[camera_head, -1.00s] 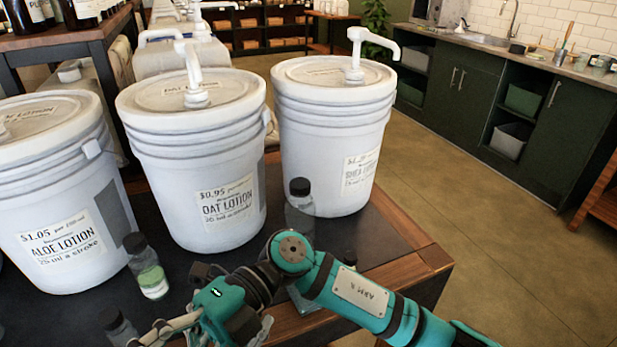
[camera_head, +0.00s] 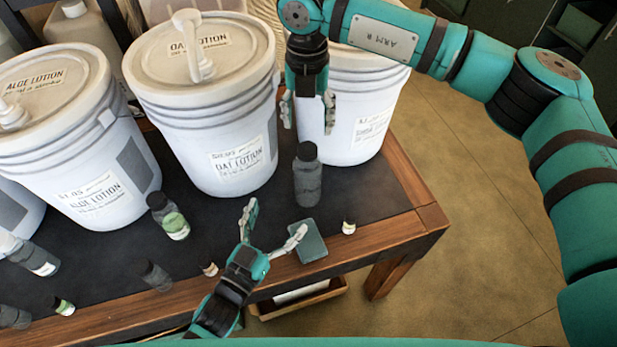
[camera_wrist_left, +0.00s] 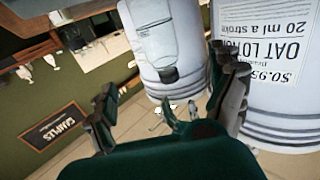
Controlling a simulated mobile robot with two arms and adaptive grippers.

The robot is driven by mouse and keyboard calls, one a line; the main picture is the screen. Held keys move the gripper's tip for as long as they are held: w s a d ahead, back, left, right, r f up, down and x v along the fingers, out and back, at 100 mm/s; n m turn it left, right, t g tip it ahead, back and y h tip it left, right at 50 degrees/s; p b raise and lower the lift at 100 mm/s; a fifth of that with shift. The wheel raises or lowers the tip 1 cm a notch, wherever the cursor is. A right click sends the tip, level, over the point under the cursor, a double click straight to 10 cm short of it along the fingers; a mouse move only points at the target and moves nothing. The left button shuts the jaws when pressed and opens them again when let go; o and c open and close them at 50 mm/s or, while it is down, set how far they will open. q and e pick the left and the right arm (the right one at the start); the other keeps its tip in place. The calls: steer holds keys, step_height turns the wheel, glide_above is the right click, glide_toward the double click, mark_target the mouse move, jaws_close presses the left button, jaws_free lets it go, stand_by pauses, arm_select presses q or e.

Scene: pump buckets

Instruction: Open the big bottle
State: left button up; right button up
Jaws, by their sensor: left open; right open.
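The big bottle (camera_head: 307,185) is tall, dark grey and see-through. It stands upright on the dark table top in front of the right-hand bucket. Its black cap (camera_head: 306,151) is on its top. My right gripper (camera_head: 308,112) points down above the cap, open and apart from it. My left gripper (camera_head: 277,220) is open and empty, low at the front left of the bottle, not touching it. In the left wrist view the bottle (camera_wrist_left: 157,42) appears upside down between the open fingers (camera_wrist_left: 165,95), with the right gripper's fingers just past its cap.
White pump buckets, among them oat lotion (camera_head: 215,130) and aloe lotion (camera_head: 75,150), stand behind. A green-labelled bottle (camera_head: 168,215) stands left. A flat dark teal box (camera_head: 309,243) and a small vial (camera_head: 349,228) lie near the wooden front edge (camera_head: 385,232). Several small bottles are farther left.

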mark_target(308, 170)
arm_select(q)
steer(key=x, duration=1.4)
steer(key=shift+w+d, duration=0.1)
steer(key=shift+w, duration=0.25)
jaws_close()
arm_select(e)
steer(key=m, duration=0.7)
steer(key=shift+a, duration=0.1)
steer(key=m, duration=0.6)
steer(key=shift+f, duration=4.1)
